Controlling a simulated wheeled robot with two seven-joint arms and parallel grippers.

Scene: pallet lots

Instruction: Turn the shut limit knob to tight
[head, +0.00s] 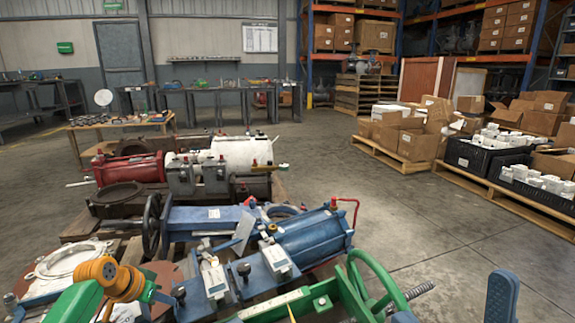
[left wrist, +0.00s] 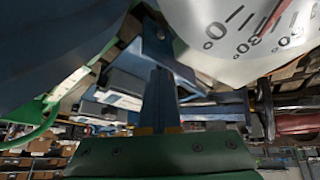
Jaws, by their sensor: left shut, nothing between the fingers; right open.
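My left gripper (head: 163,297) is at the lower left of the head view, beyond an orange wrist joint. In the left wrist view its blue fingers (left wrist: 160,100) are together with nothing between them. I cannot make out the shut limit knob for certain. Small dark knobs (head: 243,268) stand on the blue actuator (head: 310,240). My right gripper (head: 501,295) shows a blue finger at the lower right, apart from the equipment.
Red and white actuators (head: 130,170) lie behind on the pallet. Pallets of cardboard boxes (head: 405,140) and black crates (head: 480,157) stand at the right. The concrete floor (head: 440,220) between is clear.

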